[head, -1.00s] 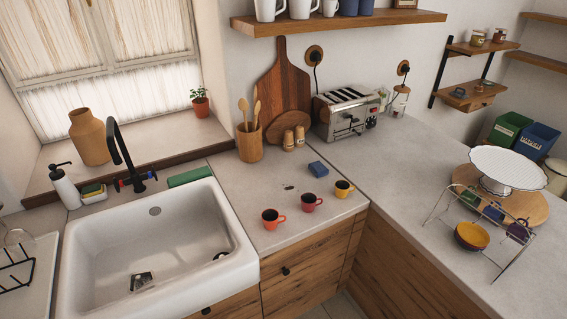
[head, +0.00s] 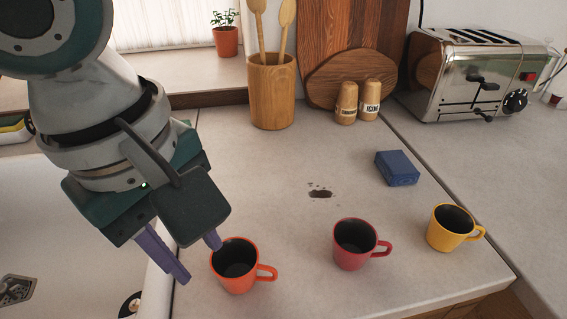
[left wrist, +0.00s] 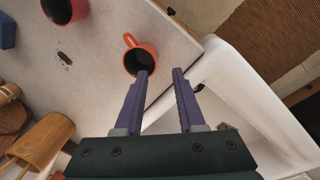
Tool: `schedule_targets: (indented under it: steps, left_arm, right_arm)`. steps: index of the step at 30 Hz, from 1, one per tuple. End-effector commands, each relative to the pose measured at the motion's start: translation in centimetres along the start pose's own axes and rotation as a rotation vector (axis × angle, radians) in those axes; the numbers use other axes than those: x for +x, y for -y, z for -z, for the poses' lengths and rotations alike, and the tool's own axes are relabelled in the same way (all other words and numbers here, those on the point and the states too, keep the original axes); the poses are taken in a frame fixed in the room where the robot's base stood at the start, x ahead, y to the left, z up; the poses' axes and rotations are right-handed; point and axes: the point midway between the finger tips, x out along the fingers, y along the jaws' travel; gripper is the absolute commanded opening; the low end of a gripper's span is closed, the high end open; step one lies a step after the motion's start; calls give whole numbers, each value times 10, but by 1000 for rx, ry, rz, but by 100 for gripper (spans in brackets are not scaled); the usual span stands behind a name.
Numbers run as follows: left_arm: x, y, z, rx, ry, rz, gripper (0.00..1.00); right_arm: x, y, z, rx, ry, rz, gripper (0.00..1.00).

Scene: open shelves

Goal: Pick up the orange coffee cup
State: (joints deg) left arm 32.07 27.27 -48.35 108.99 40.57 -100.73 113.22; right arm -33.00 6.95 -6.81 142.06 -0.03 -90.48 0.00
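The orange coffee cup (head: 236,277) stands upright on the counter beside the sink, its handle pointing right in the head view. It also shows in the left wrist view (left wrist: 147,55), just beyond the fingertips. My left gripper (head: 200,258) is open, with its two purple fingers apart and nothing between them. It is at the cup's left side; one fingertip is close to or overlapping the rim in the head view. I cannot tell whether it touches. My right gripper is not in view.
A red cup (head: 352,250) and a yellow cup (head: 449,234) stand to the right. A blue box (head: 397,169), wooden utensil holder (head: 271,98), two shakers and a toaster (head: 468,80) are behind. The sink (head: 75,240) lies left. Counter between the orange and red cups is clear.

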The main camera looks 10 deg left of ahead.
Motion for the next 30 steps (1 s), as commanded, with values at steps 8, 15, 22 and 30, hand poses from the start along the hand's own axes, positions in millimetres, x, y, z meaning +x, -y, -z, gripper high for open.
schedule_targets:
  steps: [8,15,22,30]
  left_arm:
    - [37,1,5,-46,-11,14,38]
    - [60,-1,5,-45,-10,12,38]
    - [96,-7,5,-43,-11,12,38]
    - [106,-7,5,-41,-11,9,38]
  right_arm:
    - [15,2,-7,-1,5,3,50]
    - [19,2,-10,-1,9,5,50]
    - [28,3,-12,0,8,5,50]
    - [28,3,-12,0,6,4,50]
